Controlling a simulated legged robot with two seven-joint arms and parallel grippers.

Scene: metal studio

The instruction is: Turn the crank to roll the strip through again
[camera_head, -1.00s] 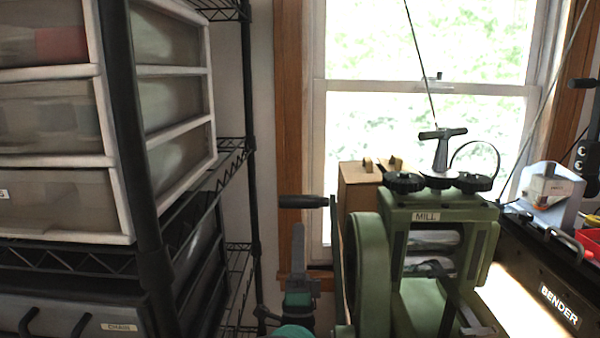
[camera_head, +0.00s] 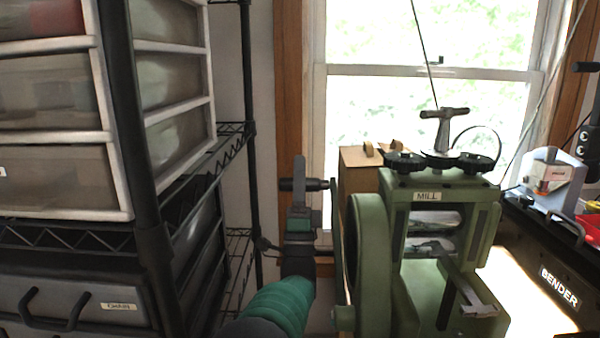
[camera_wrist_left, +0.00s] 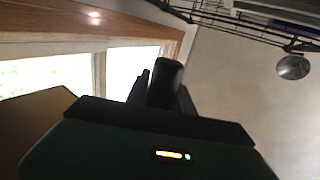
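The green rolling mill (camera_head: 428,197), labelled MILL, stands below the window. Its crank arm (camera_head: 334,240) is upright on the left side, with a black crank handle (camera_head: 316,185) pointing left from the top. My left gripper (camera_head: 299,170) is at this handle, its fingers pointing up and crossing it. In the left wrist view the dark handle (camera_wrist_left: 165,84) shows end-on between the dark fingers; whether they press on it is unclear. A small pale metal piece (camera_head: 480,309) lies at the mill's front; I cannot tell if it is the strip. My right gripper is out of view.
A black wire shelf (camera_head: 145,170) with clear drawers (camera_head: 55,92) stands close on the left. A cardboard box (camera_head: 358,158) is behind the mill. A black bender (camera_head: 550,262) and a red bin (camera_head: 590,222) are on the right.

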